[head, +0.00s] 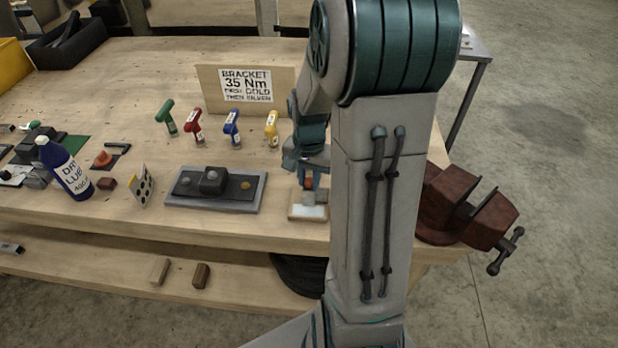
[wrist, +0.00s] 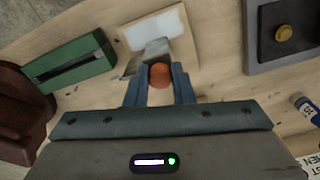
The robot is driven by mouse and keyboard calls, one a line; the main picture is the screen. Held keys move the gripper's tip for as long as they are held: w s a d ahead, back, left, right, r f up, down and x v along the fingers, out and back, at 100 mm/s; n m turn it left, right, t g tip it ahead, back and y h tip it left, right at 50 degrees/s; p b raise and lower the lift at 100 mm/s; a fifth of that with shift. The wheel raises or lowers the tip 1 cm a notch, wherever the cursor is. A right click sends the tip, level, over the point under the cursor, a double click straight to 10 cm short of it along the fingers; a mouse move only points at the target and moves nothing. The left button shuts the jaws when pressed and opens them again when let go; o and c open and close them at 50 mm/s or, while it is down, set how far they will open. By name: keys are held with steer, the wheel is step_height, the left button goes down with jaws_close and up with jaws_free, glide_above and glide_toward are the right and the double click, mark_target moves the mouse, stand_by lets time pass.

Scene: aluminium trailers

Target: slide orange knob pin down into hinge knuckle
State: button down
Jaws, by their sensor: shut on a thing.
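The orange knob pin (wrist: 160,75) is between the fingers of my gripper (wrist: 160,88) in the wrist view, and the jaws are shut on it. In the head view the orange knob (head: 308,183) shows as a small spot below my wrist. The grey metal hinge (wrist: 152,52) is just beyond the knob, on a wooden block with a white panel (wrist: 148,30). The same block (head: 308,212) stands near the bench's front edge in the head view. The pin's shaft and the knuckle hole are hidden, so I cannot tell how deep the pin sits.
A dark plate with a raised block (head: 215,188) lies left of the hinge block. A red-brown vise (head: 465,205) is at the right bench corner. A green slotted block (wrist: 68,62) shows in the wrist view. Coloured T-handles (head: 232,127) and a sign (head: 247,85) stand behind.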

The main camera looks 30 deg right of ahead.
mark_target(309, 180)
steer(key=c, duration=1.2)
jaws_free()
steer(key=shift+c, duration=0.2)
step_height(309, 180, up, 11)
steer(key=s+a+r+n+t, duration=0.2)
steer(key=s+a+n+t, duration=0.1)
steer(key=s+a+n, duration=0.7)
steer(key=shift+s+a, duration=1)
steer(key=shift+s, duration=0.35)
steer(key=shift+r, duration=0.1)
